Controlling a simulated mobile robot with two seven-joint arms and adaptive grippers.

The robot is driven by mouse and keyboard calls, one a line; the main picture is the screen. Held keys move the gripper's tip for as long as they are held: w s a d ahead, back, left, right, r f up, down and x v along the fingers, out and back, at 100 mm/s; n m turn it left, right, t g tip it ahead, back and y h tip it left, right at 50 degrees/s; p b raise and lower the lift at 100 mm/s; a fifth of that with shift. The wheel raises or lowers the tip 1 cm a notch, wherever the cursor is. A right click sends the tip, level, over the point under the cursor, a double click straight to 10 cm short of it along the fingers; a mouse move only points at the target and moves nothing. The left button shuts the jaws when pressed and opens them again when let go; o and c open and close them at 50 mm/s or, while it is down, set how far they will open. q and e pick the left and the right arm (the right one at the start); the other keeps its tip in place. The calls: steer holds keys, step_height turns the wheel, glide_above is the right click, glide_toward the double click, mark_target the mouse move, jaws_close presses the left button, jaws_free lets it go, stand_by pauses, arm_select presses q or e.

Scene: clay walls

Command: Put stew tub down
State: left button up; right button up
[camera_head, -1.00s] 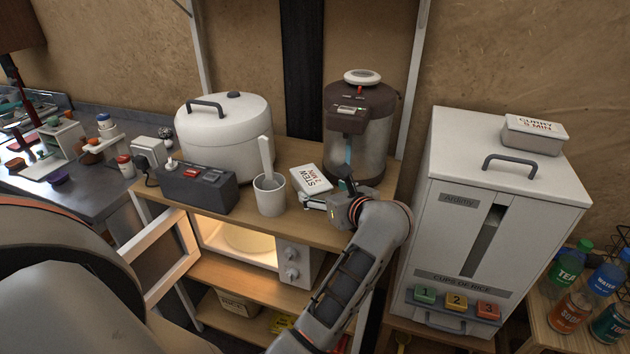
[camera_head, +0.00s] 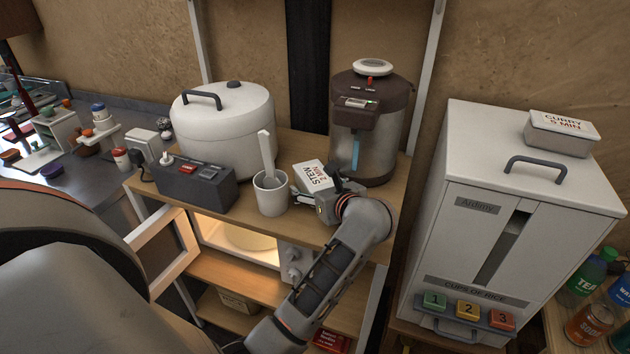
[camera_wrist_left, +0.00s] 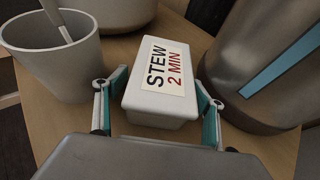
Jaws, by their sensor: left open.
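The stew tub (camera_head: 312,176) is a small white tub labelled "STEW 2 MIN". It rests on the wooden top (camera_head: 225,222), between a grey mug and the water boiler. My left gripper (camera_head: 312,196) is at its near side, partly hiding it in the head view. In the left wrist view the tub (camera_wrist_left: 158,90) sits between the two spread fingers (camera_wrist_left: 158,95), with a visible gap on each side. My right gripper is not in view.
The mug (camera_head: 270,196) with a utensil stands close left of the tub, the water boiler (camera_head: 372,135) close right. A white cooker (camera_head: 225,130) and a dark switch box (camera_head: 195,185) stand further left. Below is a lit compartment with its door (camera_head: 160,250) open.

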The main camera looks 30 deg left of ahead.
arm_select(q)
steer(key=shift+s+d+r, duration=0.1)
steer(key=c, duration=1.4)
steer(key=shift+c, duration=0.7)
steer(key=shift+r, duration=0.1)
